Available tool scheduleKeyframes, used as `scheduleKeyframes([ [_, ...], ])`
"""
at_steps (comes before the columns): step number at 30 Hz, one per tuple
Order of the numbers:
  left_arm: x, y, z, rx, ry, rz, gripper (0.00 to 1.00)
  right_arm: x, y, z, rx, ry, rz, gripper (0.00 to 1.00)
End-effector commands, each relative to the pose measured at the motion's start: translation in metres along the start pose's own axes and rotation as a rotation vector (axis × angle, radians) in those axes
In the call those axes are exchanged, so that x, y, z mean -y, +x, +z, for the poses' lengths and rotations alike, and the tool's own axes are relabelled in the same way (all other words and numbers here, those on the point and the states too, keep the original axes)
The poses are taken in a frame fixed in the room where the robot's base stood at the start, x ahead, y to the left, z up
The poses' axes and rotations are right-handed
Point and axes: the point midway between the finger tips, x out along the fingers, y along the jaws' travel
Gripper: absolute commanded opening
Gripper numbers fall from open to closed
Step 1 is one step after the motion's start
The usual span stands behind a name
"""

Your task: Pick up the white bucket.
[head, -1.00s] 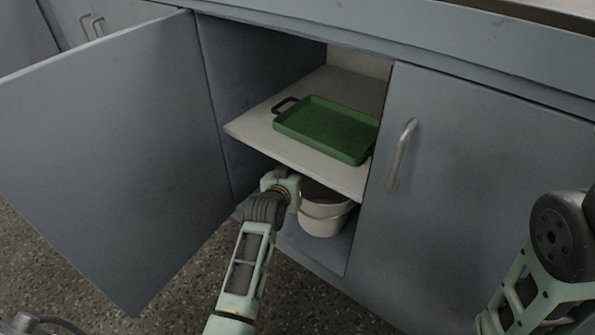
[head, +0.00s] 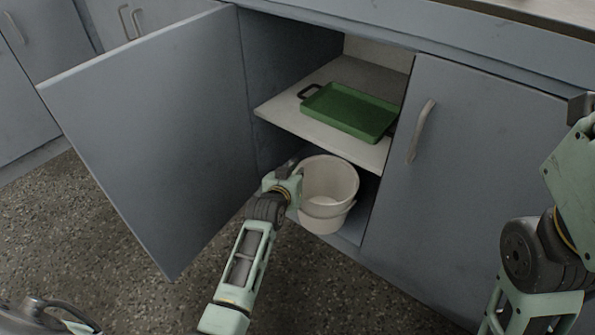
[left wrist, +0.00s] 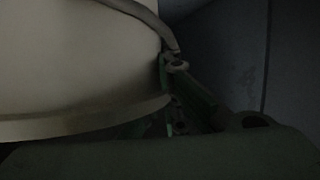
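The white bucket (head: 334,182) is at the open front of the cabinet, below the shelf. Its open top tilts toward me and shows its inside; a handle lies around its side. My left gripper (head: 290,172) is at the bucket's left side, with its fingers partly hidden. In the left wrist view the bucket's pale wall (left wrist: 75,60) fills the upper left, with its handle over it. A finger of my left gripper (left wrist: 185,95) lies against it, and the gripper looks shut on the bucket. My right arm is at the right edge; its gripper is not seen.
A green tray (head: 350,110) with dark handles lies on the white cabinet shelf (head: 285,112) just above the bucket. The left cabinet door (head: 150,130) stands wide open; the right door (head: 480,180) is shut. Speckled floor (head: 130,250) is clear in front.

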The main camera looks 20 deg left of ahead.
Motion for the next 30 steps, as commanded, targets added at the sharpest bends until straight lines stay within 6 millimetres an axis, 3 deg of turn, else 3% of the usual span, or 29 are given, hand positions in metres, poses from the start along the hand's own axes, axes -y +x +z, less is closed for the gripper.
scheduleKeyframes([
  [11, 0.0005, -0.0001, 0.0004, 0.001, -0.001, 0.000, 0.00, -0.0005, -0.0020, 0.0035, 0.011, 0.001, 0.003, 0.40],
  [20, 0.0005, -0.0001, 0.0001, 0.000, -0.001, 0.000, 0.26, -0.0009, -0.0017, 0.0037, 0.012, 0.001, 0.006, 0.40],
  [30, 0.0005, -0.0012, -0.0001, -0.001, 0.000, 0.000, 0.27, -0.0020, -0.0005, 0.0029, 0.009, 0.001, 0.011, 0.40],
])
